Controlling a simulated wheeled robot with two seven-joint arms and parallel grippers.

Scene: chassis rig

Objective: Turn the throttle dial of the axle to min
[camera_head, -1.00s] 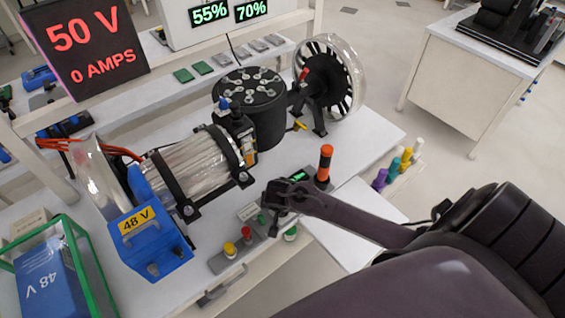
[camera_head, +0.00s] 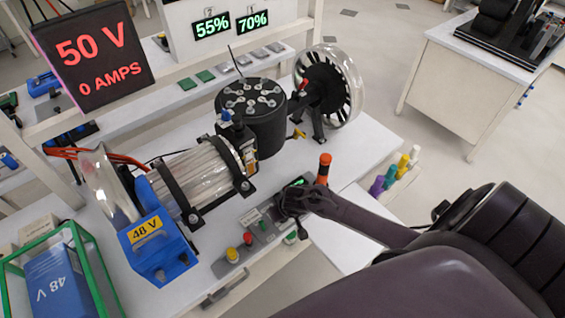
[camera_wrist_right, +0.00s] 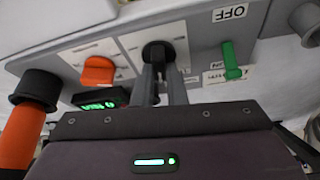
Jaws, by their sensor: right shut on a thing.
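The throttle dial is most likely the black knob (camera_wrist_right: 157,50) on a pale label plate on the grey control panel (camera_wrist_right: 200,60). My right gripper (camera_wrist_right: 160,75) is shut on this knob, with one finger on each side of it. In the head view my right gripper (camera_head: 286,207) is at the panel, beside the small green display, and hides the knob. The display also shows in the right wrist view (camera_wrist_right: 98,106); its text is too small to read. The label marks around the knob are not readable. My left gripper is out of view.
An orange knob (camera_wrist_right: 98,70) and a green toggle (camera_wrist_right: 231,60) flank the black knob. An orange-topped handle (camera_head: 323,168) stands close by. Yellow (camera_head: 232,254) and red (camera_head: 248,238) buttons are further left. Behind are the motor coil (camera_head: 190,175) and spoked wheel (camera_head: 330,85).

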